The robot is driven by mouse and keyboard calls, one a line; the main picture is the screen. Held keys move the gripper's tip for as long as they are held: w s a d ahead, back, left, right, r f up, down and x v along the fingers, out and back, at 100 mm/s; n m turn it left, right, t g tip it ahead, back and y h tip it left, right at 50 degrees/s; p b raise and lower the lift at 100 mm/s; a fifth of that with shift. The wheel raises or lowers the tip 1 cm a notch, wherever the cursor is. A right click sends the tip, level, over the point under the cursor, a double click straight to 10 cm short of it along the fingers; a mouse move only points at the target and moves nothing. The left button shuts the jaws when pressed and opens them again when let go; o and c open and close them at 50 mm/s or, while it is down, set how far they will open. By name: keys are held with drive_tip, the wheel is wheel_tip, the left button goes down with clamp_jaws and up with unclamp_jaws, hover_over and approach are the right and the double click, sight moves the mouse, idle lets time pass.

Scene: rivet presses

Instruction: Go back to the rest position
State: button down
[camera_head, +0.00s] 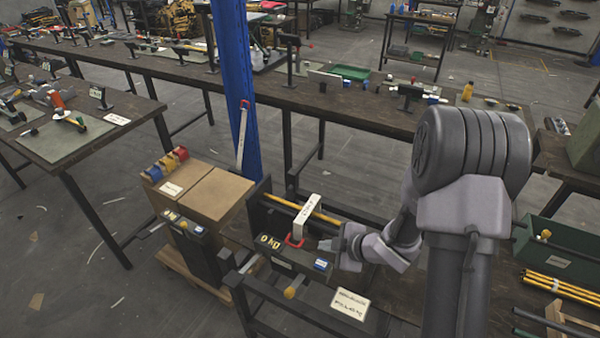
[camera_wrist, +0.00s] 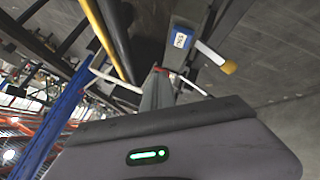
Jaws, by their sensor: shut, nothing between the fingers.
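My gripper (camera_head: 343,247) is at the end of my bent arm, at the right end of a rivet press. It is shut and empty. The press (camera_head: 285,262) is dark, with yellow digits, a small blue label, a red U-shaped part (camera_head: 294,240) and a white labelled bar (camera_head: 307,216) standing tilted above it. A lever with a yellow knob (camera_head: 290,293) sticks out at its front. Whether the gripper touches the press cannot be told. In the wrist view, a labelled press part (camera_wrist: 182,38) and a yellow-ended lever (camera_wrist: 228,67) lie beyond my grey gripper body.
A second press (camera_head: 187,228) stands left, before cardboard boxes (camera_head: 215,195) with coloured bins. A blue post (camera_head: 238,90) rises behind. A sign (camera_head: 350,304) lies near the front edge. A green crate (camera_head: 555,250) and yellow rods (camera_head: 562,287) are right. Long workbenches (camera_head: 340,105) cross behind.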

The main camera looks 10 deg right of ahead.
drive_tip(key=w+d+r+m+h, duration=0.2)
drive_tip(key=d+r+m+h, duration=0.15)
drive_tip(key=r, duration=0.45)
drive_tip(key=s+d+r+m+h+b, duration=0.1)
drive_tip(key=s+r+m+h, duration=0.1)
drive_tip(key=s+r+m, duration=0.3)
drive_tip(key=s+d+r+m+h, duration=0.2)
drive_tip(key=s+r+m, duration=0.1)
drive_tip(key=r, duration=0.4)
drive_tip(key=s+a+r+m+g+y, duration=0.1)
drive_tip(key=s+a+m, duration=0.3)
drive_tip(key=s, duration=0.5)
drive_tip(key=s+a+r+m+y, duration=0.3)
drive_tip(key=s+a+r+m, duration=0.1)
drive_tip(key=s+a, duration=0.3)
drive_tip(key=shift+s+a+m+g+b, duration=0.15)
drive_tip(key=shift+s+m+g+b, duration=0.3)
drive_tip(key=shift+s, duration=0.8)
